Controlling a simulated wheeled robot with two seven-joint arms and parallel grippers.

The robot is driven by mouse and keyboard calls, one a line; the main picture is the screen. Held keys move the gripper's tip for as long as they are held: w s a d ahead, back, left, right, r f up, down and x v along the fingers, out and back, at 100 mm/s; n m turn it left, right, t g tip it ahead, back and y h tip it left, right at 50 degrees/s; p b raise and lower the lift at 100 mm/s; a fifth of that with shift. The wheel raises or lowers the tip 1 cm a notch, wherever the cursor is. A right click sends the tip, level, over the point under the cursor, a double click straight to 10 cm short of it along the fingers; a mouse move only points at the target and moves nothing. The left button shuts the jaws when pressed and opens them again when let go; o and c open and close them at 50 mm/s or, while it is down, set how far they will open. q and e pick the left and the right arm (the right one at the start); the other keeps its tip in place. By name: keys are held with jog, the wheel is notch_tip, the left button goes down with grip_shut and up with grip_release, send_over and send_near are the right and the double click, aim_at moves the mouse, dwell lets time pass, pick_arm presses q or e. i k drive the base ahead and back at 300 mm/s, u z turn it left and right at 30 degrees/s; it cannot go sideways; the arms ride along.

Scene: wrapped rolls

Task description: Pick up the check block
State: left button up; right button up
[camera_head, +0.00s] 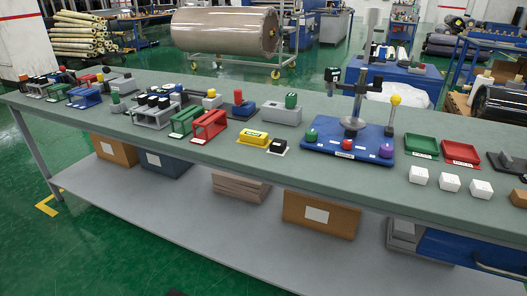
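A green-topped workbench (330,178) runs across the view. A yellow block (252,137) with a dark label lies near its front edge, left of a small black block (278,147) on a white base. Several white blocks stand at the right front, among them one (449,183) in the middle. I cannot read the labels, so I cannot tell which one is the check block. Neither of my grippers is in view.
A blue station (347,153) with a metal post and coloured knobs stands right of the black block. Green (421,146) and red (461,153) trays sit beyond it. Red (209,126) and green (187,121) holders stand left.

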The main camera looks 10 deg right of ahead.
aim_at(278, 146)
jog(key=u, duration=1.55)
jog(key=i, duration=1.3)
jog(key=z, duration=0.25)
